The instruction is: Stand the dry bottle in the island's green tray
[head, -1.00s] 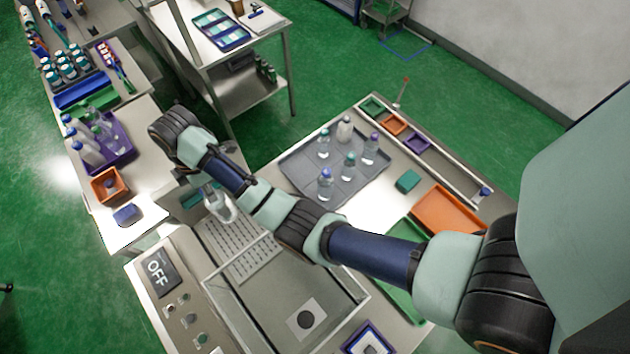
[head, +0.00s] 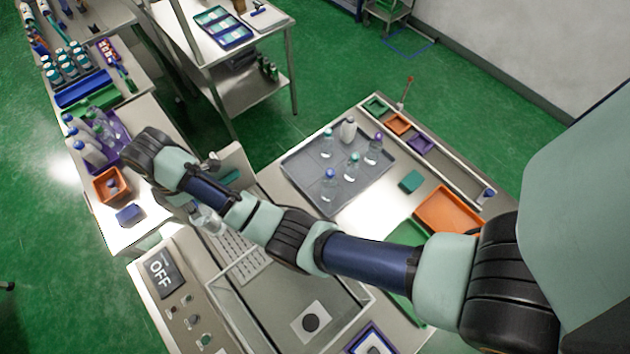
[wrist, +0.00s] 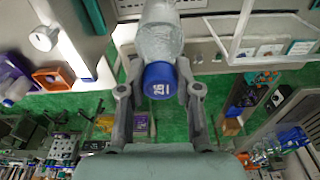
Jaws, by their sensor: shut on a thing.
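My gripper (wrist: 158,88) is shut on a clear bottle (wrist: 160,42) with a blue cap (wrist: 160,78), seen cap-on in the wrist view. A large green tray (head: 408,234) lies flat on the right-hand table, partly covered by my arm. Whether the bottle is dry cannot be told.
A grey tray (head: 300,163) holds several bottles. An orange tray (head: 447,209) sits beside the green tray. A sink-like basin (head: 275,300) and a panel reading OFF (head: 160,271) are at the front. A purple crate (head: 118,140) of bottles stands left.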

